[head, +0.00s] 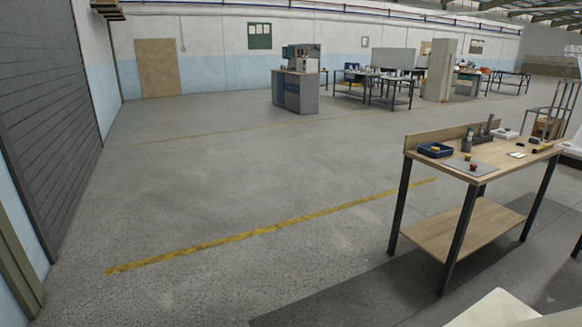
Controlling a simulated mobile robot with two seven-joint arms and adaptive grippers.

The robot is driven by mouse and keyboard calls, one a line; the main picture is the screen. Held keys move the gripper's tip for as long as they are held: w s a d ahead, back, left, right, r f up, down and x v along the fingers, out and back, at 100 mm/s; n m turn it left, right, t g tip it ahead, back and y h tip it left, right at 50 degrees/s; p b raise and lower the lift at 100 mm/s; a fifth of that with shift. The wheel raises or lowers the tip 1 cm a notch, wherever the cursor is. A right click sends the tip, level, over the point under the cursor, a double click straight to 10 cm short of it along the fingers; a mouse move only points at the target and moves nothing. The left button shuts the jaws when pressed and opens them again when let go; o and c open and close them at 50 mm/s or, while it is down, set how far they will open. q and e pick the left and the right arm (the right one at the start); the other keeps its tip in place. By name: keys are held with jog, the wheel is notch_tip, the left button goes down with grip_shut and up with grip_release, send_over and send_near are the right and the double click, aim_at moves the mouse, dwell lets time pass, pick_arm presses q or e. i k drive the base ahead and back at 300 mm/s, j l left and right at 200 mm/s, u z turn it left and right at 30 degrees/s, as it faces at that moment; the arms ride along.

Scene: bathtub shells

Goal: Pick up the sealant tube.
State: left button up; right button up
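I cannot pick out the sealant tube for certain in the head view. On the wooden workbench (500,158) at the right stand a dark bottle-like item (467,142) and a dark upright holder or tool (487,131), both too small to identify. A yellow and black item (543,148) lies near the bench's right end. Neither of my grippers is in view.
The bench also bears a blue tray (435,154) and a grey mat with a small red item (473,167). It has dark legs and a low shelf (465,236). A pale surface (495,311) is at the bottom right. The floor left of the bench is clear.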

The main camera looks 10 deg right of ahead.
aim_at(470, 130)
jog(key=i+j+u, duration=0.3)
jog(key=i, duration=0.35)
jog(key=i+u, duration=0.3)
jog(key=i, duration=0.3)
jog(key=i+z, duration=0.35)
jog(key=i, duration=0.3)
jog(key=i+j+z, duration=0.3)
jog(key=i, duration=0.3)
jog(key=i+l+z, duration=0.15)
jog(key=z, duration=0.3)
jog(key=i+z, duration=0.65)
jog(key=z, duration=0.25)
jog(key=i+z, duration=0.5)
jog(key=i+j+z, duration=0.2)
jog(key=i+z, duration=0.25)
jog(key=z, duration=1.95)
jog(key=u, duration=0.7)
